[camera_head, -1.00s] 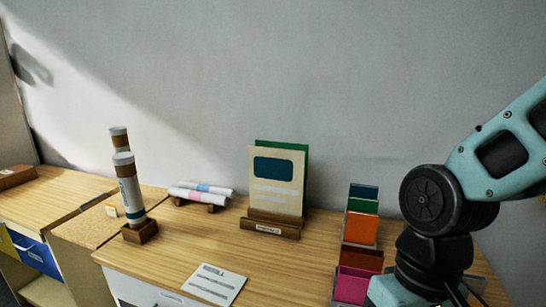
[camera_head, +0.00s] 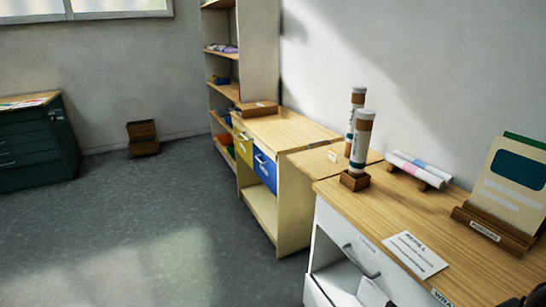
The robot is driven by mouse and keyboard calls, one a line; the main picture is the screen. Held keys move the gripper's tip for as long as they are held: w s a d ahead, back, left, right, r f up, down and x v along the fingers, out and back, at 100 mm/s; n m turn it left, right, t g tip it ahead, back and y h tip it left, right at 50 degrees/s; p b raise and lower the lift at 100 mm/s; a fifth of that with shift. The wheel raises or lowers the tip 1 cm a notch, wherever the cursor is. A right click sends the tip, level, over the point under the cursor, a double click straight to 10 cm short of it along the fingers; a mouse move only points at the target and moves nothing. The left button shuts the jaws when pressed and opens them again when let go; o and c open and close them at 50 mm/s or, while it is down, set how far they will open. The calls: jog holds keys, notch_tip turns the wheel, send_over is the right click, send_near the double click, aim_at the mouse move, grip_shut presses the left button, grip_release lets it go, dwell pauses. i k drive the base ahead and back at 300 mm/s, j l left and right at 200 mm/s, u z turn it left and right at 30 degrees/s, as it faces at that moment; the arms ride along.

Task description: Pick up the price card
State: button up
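Two things could be the price card, and I cannot tell which it is. A small pale card (camera_head: 332,156) stands on the cork-topped surface, left of the upright tubes. A larger white card (camera_head: 415,254) with a printed heading, which seems to read "REFILL", lies flat near the front edge of the wooden desk top.
Upright tubes stand in a wooden holder (camera_head: 355,181). Rolled sheets (camera_head: 418,169) lie behind the flat card. A wooden stand (camera_head: 492,231) holds a cream board. A white drawer front (camera_head: 362,251) faces the floor (camera_head: 150,220), which is open at left.

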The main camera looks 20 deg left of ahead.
aim_at(333, 155)
jog(key=u, duration=0.55)
jog(key=z, duration=2.05)
jog(key=j, duration=2.45)
jog(key=i+j+u, duration=0.1)
jog(key=j, duration=2.3)
jog(key=k+j, duration=0.15)
jog(key=j, duration=0.25)
jog(key=k+j, duration=0.1)
jog(key=j, duration=0.25)
jog(key=k+u, duration=0.05)
